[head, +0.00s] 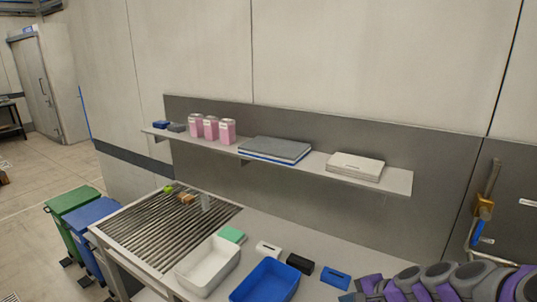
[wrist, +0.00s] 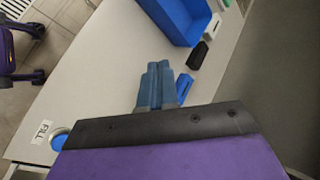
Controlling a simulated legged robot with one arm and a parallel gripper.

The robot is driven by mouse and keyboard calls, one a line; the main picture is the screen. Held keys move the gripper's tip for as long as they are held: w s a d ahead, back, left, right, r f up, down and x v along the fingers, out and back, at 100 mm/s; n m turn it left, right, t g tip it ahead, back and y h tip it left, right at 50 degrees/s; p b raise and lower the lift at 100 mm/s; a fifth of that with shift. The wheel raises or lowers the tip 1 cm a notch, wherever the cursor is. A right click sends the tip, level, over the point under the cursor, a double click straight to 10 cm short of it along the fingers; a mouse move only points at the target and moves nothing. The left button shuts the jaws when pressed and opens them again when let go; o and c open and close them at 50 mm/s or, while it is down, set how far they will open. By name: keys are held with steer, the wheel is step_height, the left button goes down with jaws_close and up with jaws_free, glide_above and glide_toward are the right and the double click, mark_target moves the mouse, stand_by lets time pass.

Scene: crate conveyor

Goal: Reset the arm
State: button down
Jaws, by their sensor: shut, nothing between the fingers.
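My gripper (wrist: 158,68) shows in the wrist view as two blue-grey fingers pressed together, with nothing between them. It is over the pale table top (wrist: 95,70), with the blue bin (wrist: 182,22) beyond the fingertips. How high it is above the table I cannot tell. In the head view my purple and grey arm lies across the bottom right corner, over the right end of the table. The gripper end is partly cut off there by the lower frame edge.
The table has a slatted rack (head: 165,232), a white bin (head: 190,272), a blue bin (head: 262,285) and small white, black and blue blocks. A wall shelf (head: 395,180) holds pink containers (head: 211,128) and flat stacks. Green (head: 70,200) and blue (head: 90,213) waste bins stand left.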

steer(key=s+a+r+n+g+h, duration=0.1)
steer(key=s+a+r+n+g, duration=0.1)
steer(key=s+a+n, duration=0.3)
steer(key=s+a+r+n+g, duration=0.2)
steer(key=s+a+n+g, duration=0.1)
steer(key=s+a, duration=0.35)
steer(key=s+d+n+g+h, duration=0.1)
steer(key=s+d+n+h, duration=0.1)
steer(key=s, duration=0.8)
steer(key=s+d+n+g+h+b, duration=0.1)
steer(key=s+d+n+g+h, duration=0.1)
steer(key=s, duration=0.8)
steer(key=shift+s+d+r+n+h, duration=0.2)
steer(key=shift+r+n+h, duration=0.2)
steer(key=shift+n+h, duration=0.3)
